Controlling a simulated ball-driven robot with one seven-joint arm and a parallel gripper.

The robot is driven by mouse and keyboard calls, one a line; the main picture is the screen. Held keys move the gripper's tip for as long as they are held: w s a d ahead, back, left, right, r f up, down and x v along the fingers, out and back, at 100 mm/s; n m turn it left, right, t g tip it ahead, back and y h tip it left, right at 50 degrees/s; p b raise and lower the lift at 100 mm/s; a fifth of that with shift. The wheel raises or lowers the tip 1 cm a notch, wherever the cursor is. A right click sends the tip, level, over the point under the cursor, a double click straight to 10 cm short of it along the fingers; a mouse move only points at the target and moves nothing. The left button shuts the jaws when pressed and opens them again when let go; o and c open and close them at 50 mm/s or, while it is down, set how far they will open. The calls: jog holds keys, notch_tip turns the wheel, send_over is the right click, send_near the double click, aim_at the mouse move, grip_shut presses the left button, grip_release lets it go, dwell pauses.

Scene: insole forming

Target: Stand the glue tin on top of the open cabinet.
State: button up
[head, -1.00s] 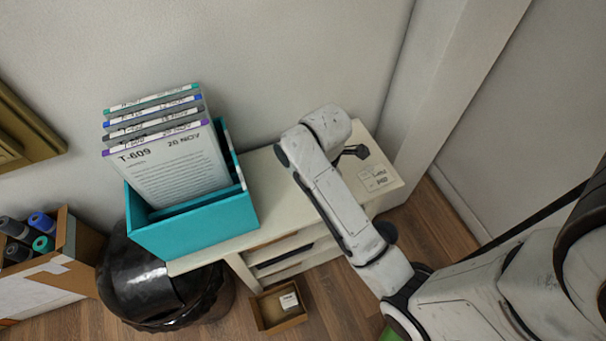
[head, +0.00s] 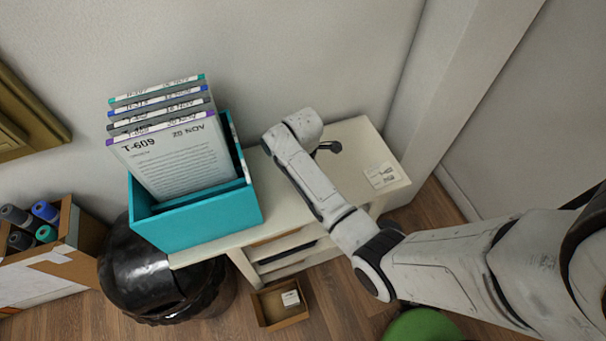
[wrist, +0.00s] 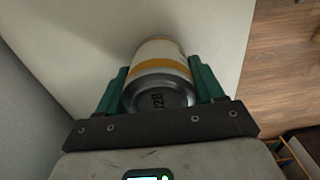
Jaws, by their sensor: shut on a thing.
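The glue tin (wrist: 160,75), white with a yellow band and a grey metal end towards the camera, is between the green fingers of my gripper (wrist: 161,88) in the wrist view. The fingers are shut on its sides. The cream top of the open cabinet (wrist: 210,22) lies beyond the tin; I cannot tell whether the tin touches it. In the head view the cabinet (head: 355,138) stands against the wall, with open shelves at its front. My arm reaches over its top there and hides the tin and the fingers.
A teal box (head: 200,222) of upright labelled folders (head: 175,160) fills the cabinet top's left part. A small card (head: 381,175) lies near its right end. A black bag-like thing (head: 150,275), a small open box (head: 281,305) and a green round thing (head: 422,325) are below.

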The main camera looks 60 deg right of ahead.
jog(key=shift+f, duration=0.15)
jog(key=o, duration=1.2)
jog(key=shift+f, duration=0.1)
notch_tip(320, 180, up, 12)
jog(key=shift+r, duration=0.1)
jog(key=s+a+f+m, duration=0.1)
jog(key=s+a+m, duration=0.3)
jog(key=s, duration=0.2)
jog(key=s+a+f+m, duration=0.1)
jog(key=s+a+m, duration=0.3)
jog(key=s, duration=0.3)
jog(key=s+a+f+m+t, duration=0.1)
jog(key=s+a+f+m, duration=0.1)
jog(key=s+a+m, duration=0.2)
jog(key=shift+s+a, duration=0.25)
jog(key=shift+s, duration=0.4)
jog(key=shift+s+a, duration=0.2)
jog(key=shift+s, duration=0.45)
